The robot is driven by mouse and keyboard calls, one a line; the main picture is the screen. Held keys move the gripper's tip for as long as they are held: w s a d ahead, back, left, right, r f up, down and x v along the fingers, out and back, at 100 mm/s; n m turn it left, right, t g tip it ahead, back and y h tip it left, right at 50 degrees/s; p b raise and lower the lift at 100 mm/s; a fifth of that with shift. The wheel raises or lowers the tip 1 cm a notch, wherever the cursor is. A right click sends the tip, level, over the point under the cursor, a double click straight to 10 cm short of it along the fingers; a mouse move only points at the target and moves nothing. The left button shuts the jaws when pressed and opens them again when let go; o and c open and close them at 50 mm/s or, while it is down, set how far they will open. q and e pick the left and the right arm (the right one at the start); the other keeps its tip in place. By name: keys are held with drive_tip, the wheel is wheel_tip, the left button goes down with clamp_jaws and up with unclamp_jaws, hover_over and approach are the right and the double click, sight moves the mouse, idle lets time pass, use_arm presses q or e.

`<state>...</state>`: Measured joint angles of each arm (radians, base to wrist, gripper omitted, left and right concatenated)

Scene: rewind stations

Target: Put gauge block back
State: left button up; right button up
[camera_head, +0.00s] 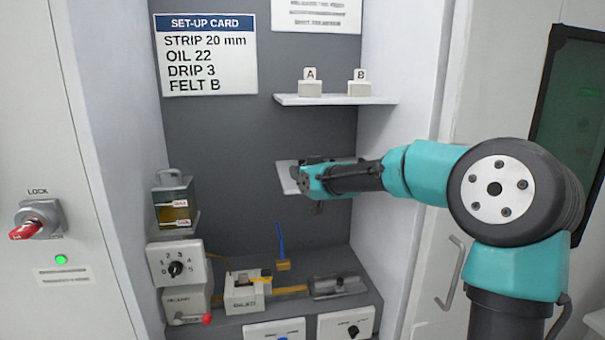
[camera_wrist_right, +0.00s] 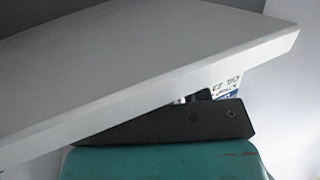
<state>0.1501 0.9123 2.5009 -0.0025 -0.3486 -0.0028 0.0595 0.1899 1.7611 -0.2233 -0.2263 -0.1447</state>
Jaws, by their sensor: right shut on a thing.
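My right gripper (camera_head: 302,181) is at the small lower white shelf (camera_head: 286,177) on the back wall, in front of and partly over it. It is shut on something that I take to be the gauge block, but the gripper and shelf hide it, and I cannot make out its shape. In the right wrist view a dark finger part of my right gripper (camera_wrist_right: 188,122) lies close to a large pale slab, probably the shelf (camera_wrist_right: 130,75), which covers the fingertips. I cannot tell whether the held thing touches the shelf. My left gripper is not in view.
An upper shelf (camera_head: 335,100) above the gripper bears block A (camera_head: 310,88) and block B (camera_head: 358,88). An oil bottle (camera_head: 173,200), a dial box (camera_head: 178,266) and a strip fixture (camera_head: 245,293) stand below left. A set-up card (camera_head: 206,55) hangs behind.

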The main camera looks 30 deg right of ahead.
drive_tip(key=shift+f, duration=0.25)
drive_tip(key=o, duration=1.1)
drive_tip(key=shift+c, duration=0.2)
drive_tip(key=shift+s+r, duration=0.1)
drive_tip(key=shift+r, duration=0.05)
drive_tip(key=s+r, duration=0.1)
drive_tip(key=s, duration=1)
drive_tip(key=shift+s+d+r, duration=0.3)
drive_tip(key=shift+s+r, duration=0.05)
